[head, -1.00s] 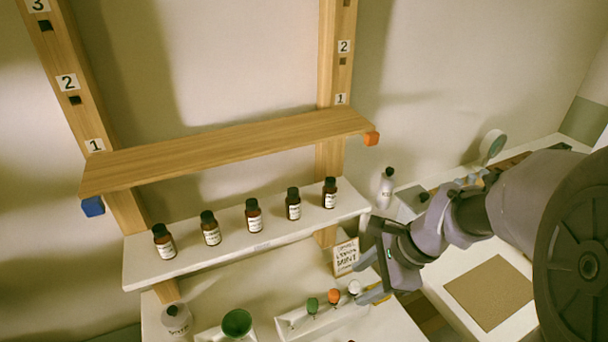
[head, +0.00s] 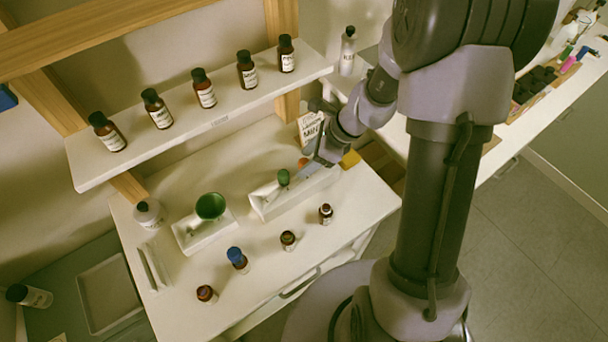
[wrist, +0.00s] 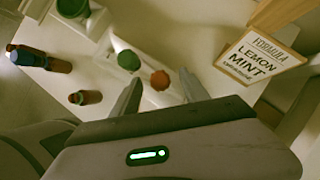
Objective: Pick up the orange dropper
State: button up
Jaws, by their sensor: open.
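The orange dropper (wrist: 160,80) shows its round orange top in the wrist view, just beyond and between the fingertips. In the head view only a bit of its orange top (head: 303,162) shows beside my gripper. It stands in a white rack (head: 268,205), with the green dropper (head: 283,177) to its left. The green dropper also shows in the wrist view (wrist: 129,60). My gripper (wrist: 158,85) is open, its two fingers spread on either side of the orange top, with nothing held. In the head view my gripper (head: 322,157) is at the rack's right end.
A Lemon Mint formula card (wrist: 258,57) stands right of the fingers. A green funnel (head: 210,206) sits in a white holder to the left. Several small bottles, one blue-capped (head: 236,258), stand in front. A shelf (head: 215,120) with brown bottles is behind.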

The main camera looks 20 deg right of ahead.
jog(key=shift+x, duration=1)
jog(key=shift+r, duration=0.1)
jog(key=c, duration=0.8)
jog(key=shift+r, duration=0.1)
notch_tip(320, 180, up, 10)
jog(key=p, duration=0.5)
